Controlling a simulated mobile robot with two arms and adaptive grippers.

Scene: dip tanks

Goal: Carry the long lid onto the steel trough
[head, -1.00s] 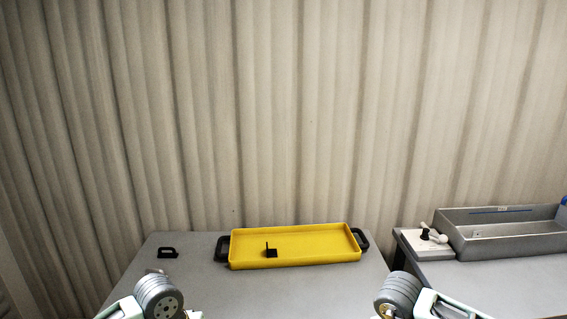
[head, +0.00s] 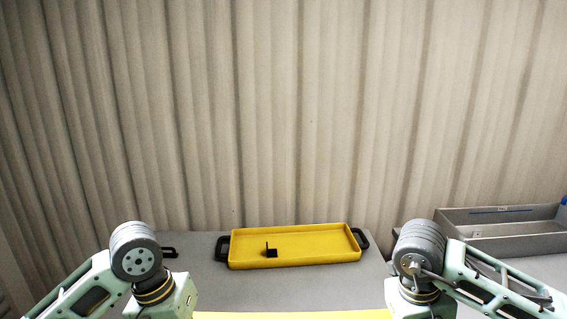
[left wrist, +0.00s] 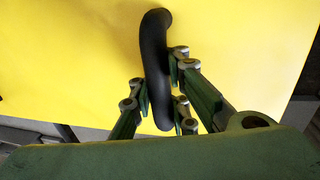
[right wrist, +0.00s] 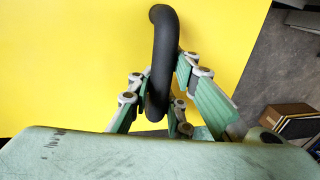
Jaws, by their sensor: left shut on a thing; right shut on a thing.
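The long lid is a yellow panel; its far edge (head: 290,315) shows as a strip at the bottom of the head view, between my arms. In the left wrist view my left gripper (left wrist: 158,90) is shut on one black bar handle (left wrist: 154,40) of the yellow lid (left wrist: 70,60). In the right wrist view my right gripper (right wrist: 160,90) is shut on the other black handle (right wrist: 163,30) of the lid (right wrist: 70,70). Both grippers are below the head view. The steel trough (head: 510,247) is a grey open box at the right, partly hidden by my right arm.
A yellow tray (head: 310,262) with black side handles stands on the grey table (head: 205,275), with a small black piece (head: 271,253) inside. A black handle-like item (head: 170,252) at the left is partly hidden by my left arm. A pleated curtain (head: 290,120) hangs behind.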

